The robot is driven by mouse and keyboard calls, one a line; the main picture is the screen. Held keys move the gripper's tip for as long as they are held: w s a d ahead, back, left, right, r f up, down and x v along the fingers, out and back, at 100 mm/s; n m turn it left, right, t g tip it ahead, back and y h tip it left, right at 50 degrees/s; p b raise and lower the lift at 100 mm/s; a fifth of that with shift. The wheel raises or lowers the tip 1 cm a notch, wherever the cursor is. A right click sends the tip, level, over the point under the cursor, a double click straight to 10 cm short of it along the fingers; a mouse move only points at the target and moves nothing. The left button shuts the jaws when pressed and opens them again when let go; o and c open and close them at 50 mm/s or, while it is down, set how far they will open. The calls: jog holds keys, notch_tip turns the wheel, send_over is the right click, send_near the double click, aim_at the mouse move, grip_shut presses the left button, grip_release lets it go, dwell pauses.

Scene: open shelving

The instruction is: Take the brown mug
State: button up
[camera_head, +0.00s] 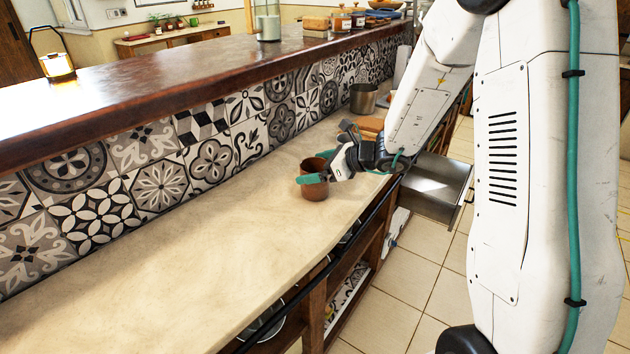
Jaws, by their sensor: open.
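The brown mug (314,190) stands upright on the pale counter (180,265), near its right part. My gripper (316,171) is at the mug, coming from the right. Its green fingers are apart. One finger crosses the near side of the mug and the other shows at the far side near the rim. I cannot tell whether the fingers touch the mug. The near finger hides part of the mug's side, and I cannot make out its handle.
A patterned tile wall (160,185) runs along the back of the counter below a raised wooden ledge (200,80). A metal pot (363,98) stands farther back. An open metal drawer (436,184) juts out at right. The counter's near left is clear.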

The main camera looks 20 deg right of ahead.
jog(key=c, duration=1.3)
jog(key=shift+o, duration=0.2)
